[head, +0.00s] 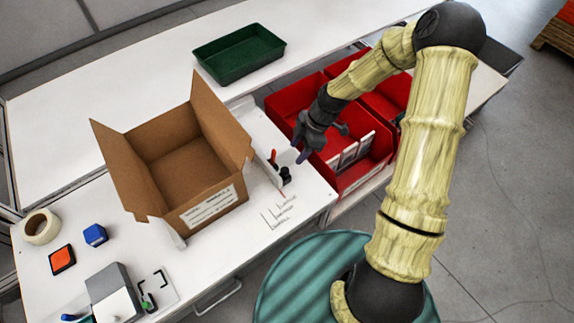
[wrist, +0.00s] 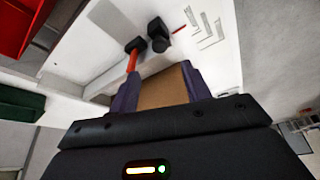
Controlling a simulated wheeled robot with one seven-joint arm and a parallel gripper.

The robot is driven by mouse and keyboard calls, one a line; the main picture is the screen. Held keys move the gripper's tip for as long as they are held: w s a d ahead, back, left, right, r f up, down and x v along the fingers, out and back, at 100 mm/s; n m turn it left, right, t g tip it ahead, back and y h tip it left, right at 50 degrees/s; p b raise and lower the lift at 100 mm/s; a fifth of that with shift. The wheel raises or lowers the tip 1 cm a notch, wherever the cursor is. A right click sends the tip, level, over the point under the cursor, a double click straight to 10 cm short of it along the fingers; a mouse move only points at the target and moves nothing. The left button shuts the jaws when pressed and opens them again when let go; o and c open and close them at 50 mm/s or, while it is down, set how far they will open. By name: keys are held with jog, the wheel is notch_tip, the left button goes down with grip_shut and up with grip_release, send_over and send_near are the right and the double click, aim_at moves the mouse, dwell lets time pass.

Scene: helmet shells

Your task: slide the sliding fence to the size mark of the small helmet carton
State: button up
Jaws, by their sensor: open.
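The open brown carton (head: 184,165) stands on the white bench; part of it shows between my fingers in the wrist view (wrist: 162,90). Along its right side is the sliding fence (head: 261,166), a pale strip with a red-and-black handle (head: 273,157) and a black knob (head: 285,174). The handle (wrist: 133,58) and knob (wrist: 158,33) also show beyond my fingertips in the wrist view. A thin red pointer lies near the printed L-shaped size marks (head: 279,212), also in the wrist view (wrist: 208,32). My gripper (head: 300,157) is open and empty, above and right of the handle; contact is not visible.
Red bins (head: 360,183) with white cards stand right of the bench. A green tray (head: 238,53) lies at the back. A tape roll (head: 41,227), a blue block (head: 95,235), an orange pad (head: 62,260) and a grey device (head: 112,292) occupy the front left.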

aim_at(285, 170)
jog(key=p+x, duration=0.2)
jog(key=x, duration=0.7)
jog(key=shift+a+f, duration=0.15)
jog(key=shift+f, duration=0.25)
jog(key=shift+c, duration=0.5)
grip_shut()
